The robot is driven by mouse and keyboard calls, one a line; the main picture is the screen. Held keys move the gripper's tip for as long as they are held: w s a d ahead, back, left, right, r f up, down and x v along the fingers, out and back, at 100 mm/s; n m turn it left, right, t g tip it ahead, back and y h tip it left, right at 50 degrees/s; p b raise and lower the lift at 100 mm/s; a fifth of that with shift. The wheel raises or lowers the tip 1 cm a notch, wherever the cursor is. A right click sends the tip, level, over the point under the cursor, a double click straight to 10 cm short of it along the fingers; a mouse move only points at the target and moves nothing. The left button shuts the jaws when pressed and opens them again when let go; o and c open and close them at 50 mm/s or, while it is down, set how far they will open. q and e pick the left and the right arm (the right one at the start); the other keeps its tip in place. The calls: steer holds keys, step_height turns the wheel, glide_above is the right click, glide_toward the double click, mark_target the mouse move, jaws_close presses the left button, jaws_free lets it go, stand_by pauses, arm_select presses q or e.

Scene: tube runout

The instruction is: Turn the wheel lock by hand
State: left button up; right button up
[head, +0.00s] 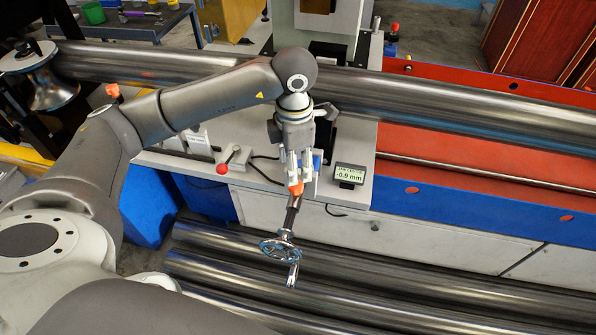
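A chrome handwheel (280,249) sits at the front of the machine, on a dark shaft (292,215) that runs up to the white bench. A small orange piece, perhaps the wheel lock (295,188), is at the upper end of this shaft. My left gripper (298,174) points down from above, its fingertips right at the orange piece. I cannot tell whether the fingers are closed on it or only around it. The handwheel is below the gripper and apart from it. My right gripper is not in view.
A small display (349,175) reading -0.9 mm stands right of the gripper. A red-knobbed lever (226,164) is to the left. A long steel tube (470,105) crosses behind; more tubes (400,290) lie below in front.

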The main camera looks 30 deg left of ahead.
mark_target(296, 189)
arm_select(q)
step_height(296, 189, down, 3)
steer(key=shift+r+b, duration=0.1)
steer(key=shift+b, duration=0.45)
steer(key=shift+w+f+b, duration=0.15)
steer(key=shift+f+b, duration=0.15)
steer(key=shift+f, duration=0.3)
step_height(296, 189, down, 3)
steer(key=shift+r+b, duration=0.1)
steer(key=shift+b, duration=0.6)
steer(key=c, duration=0.7)
steer(key=shift+c, duration=0.4)
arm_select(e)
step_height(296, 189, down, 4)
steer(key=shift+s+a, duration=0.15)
arm_select(q)
steer(key=shift+d, duration=0.1)
